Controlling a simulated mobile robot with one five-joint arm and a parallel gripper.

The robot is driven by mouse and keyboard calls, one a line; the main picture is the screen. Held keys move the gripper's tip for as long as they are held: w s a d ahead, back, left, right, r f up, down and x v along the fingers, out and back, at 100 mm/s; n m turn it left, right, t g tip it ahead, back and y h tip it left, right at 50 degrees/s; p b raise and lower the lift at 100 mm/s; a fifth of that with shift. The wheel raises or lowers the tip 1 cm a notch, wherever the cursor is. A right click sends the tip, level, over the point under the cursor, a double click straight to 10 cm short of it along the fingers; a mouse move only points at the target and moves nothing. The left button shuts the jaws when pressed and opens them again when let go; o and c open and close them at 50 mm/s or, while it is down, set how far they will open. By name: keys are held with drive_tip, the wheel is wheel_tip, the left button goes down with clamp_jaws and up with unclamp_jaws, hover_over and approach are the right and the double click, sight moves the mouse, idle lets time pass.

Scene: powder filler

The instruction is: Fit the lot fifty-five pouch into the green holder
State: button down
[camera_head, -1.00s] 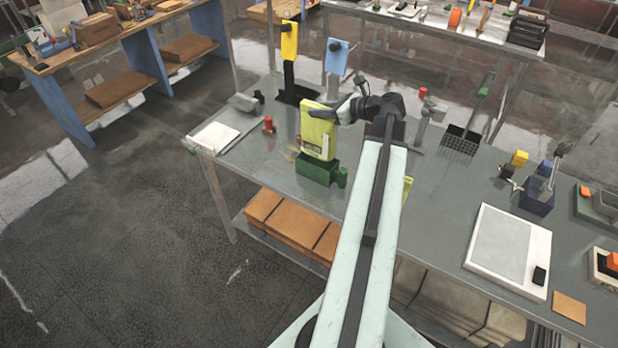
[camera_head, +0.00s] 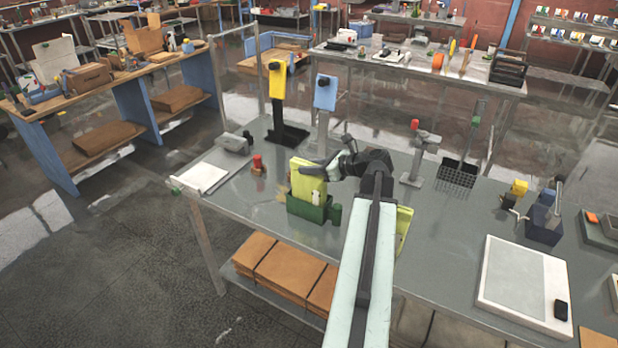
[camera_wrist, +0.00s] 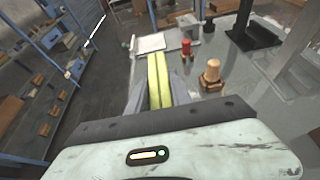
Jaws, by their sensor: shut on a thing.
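The yellow-green pouch (camera_head: 309,180) stands upright with its lower part inside the green holder (camera_head: 309,209), which sits near the front edge of the grey table. My gripper (camera_head: 318,168) is shut on the upper part of the pouch. In the wrist view the pouch (camera_wrist: 159,80) shows edge-on between the fingers of my gripper (camera_wrist: 160,97). The lot number cannot be read. The holder's inside and the pouch's bottom are hidden. Another yellow-green item (camera_head: 404,228), partly hidden by my arm, is at the table's front edge.
A red-topped piece (camera_head: 257,165) and a white pad (camera_head: 200,178) are left of the holder. Yellow (camera_head: 276,90) and blue (camera_head: 325,93) uprights stand behind. A large white-framed plate (camera_head: 522,287) lies at the right.

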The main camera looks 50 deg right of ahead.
drive_tip(key=shift+f, duration=0.8)
drive_tip(key=shift+r, duration=0.25)
drive_tip(key=shift+f, duration=0.25)
drive_tip(key=c, duration=1.2)
unclamp_jaws()
drive_tip(key=shift+r, duration=0.1)
drive_tip(key=shift+o, duration=0.2)
drive_tip(key=shift+s+d+r+p, duration=0.1)
drive_tip(key=shift+s+r+p, duration=0.2)
drive_tip(key=shift+r+p, duration=0.1)
drive_tip(key=p+v, duration=0.4)
drive_tip(key=v, duration=0.7)
drive_tip(key=shift+s, duration=0.2)
